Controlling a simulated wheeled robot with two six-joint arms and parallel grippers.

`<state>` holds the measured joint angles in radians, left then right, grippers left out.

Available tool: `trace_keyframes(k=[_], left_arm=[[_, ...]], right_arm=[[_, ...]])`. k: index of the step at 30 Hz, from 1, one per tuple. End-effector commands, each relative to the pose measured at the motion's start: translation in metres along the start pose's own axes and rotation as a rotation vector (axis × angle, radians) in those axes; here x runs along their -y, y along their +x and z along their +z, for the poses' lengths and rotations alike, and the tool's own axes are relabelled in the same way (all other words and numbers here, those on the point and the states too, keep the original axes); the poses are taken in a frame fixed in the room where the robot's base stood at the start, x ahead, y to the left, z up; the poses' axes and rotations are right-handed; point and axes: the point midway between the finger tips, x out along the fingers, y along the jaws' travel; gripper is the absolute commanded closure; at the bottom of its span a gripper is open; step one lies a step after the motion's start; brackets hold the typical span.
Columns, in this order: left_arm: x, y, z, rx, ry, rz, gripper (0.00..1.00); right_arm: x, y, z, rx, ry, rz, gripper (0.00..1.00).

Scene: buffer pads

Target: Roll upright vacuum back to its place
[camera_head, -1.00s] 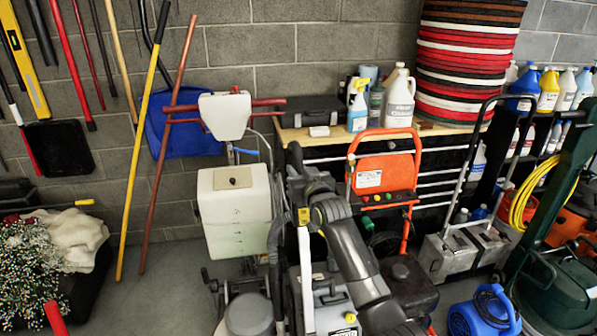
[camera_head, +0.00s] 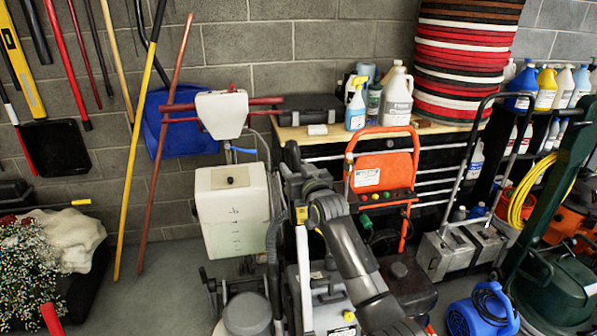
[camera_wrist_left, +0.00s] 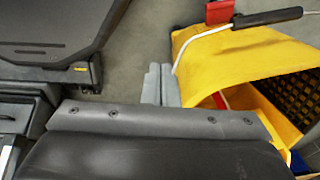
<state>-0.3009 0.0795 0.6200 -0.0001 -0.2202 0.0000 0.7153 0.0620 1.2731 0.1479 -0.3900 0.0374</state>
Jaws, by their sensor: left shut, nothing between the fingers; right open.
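A grey upright machine that looks like the vacuum (camera_head: 333,302) stands low in the middle of the head view, with a black hose (camera_head: 273,245) and a pale upright pole beside it. My right arm crosses in front of it and hides much of it. My right gripper (camera_head: 296,172) is open beside the dark upper handle part; I cannot tell whether it touches it.
A white-tank machine (camera_head: 233,210) stands left of the vacuum, and an orange-framed machine (camera_head: 382,165) stands right. A blue blower (camera_head: 482,316) and a dark green machine (camera_head: 560,290) are at lower right. Bare floor (camera_head: 150,295) shows at lower left.

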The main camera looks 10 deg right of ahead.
Motion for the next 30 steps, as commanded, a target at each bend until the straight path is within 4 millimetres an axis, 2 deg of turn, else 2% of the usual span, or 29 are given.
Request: trace_keyframes(k=[8, 30], left_arm=[[0.000, 0.004, 0.000, 0.000, 0.000, 0.000, 1.00], [-0.002, 0.026, 0.002, -0.001, 0.000, 0.000, 1.00]], right_arm=[[0.000, -0.017, 0.003, 0.001, 0.001, 0.000, 0.55], [-0.001, -0.124, 0.003, -0.001, 0.000, 0.000, 0.55]])
